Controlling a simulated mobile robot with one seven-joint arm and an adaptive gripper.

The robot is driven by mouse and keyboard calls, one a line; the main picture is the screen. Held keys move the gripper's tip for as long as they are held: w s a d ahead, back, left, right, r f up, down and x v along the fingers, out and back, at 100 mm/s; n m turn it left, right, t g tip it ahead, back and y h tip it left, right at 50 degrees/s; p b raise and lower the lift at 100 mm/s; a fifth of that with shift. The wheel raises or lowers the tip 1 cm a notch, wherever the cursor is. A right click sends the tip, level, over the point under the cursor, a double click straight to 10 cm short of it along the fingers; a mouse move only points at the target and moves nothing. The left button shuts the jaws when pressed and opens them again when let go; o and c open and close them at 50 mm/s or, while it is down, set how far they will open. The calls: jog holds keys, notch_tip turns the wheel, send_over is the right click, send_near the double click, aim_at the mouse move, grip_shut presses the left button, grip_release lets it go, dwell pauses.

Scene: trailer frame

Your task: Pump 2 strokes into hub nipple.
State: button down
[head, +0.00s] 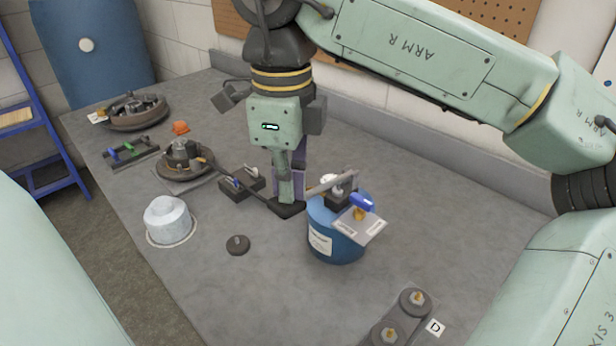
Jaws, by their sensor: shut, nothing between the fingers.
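A blue drum-shaped pump (322,240) stands on the grey bench at centre right. A dark hose-like line (240,188) runs from the hub toward the pump. My gripper (287,208) points down just left of the pump, shut and empty; whether it touches the line or bench is unclear.
A small block with levers (242,183) stands left of my gripper. A white dome cap (168,221) and a dark disc (237,245) lie in front. A second hub (136,112) and a tool rack (130,151) are at far left. A bolted plate (402,317) is at front right.

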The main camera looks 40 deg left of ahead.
aim_at(287, 212)
jog(key=shift+f, duration=0.1)
jog(key=shift+s+f+b, duration=0.15)
jog(key=shift+f+b, duration=0.7)
jog(key=shift+f, duration=0.25)
jog(key=shift+f+b, duration=0.9)
jog(key=shift+f, duration=0.3)
jog(key=r+p, duration=0.4)
jog(key=r, duration=0.1)
jog(key=r+p, duration=0.2)
jog(key=r, duration=0.1)
jog(key=shift+w+p, duration=0.35)
jog(key=shift+p, duration=0.05)
jog(key=shift+w+r, duration=0.15)
jog(key=shift+r, duration=2)
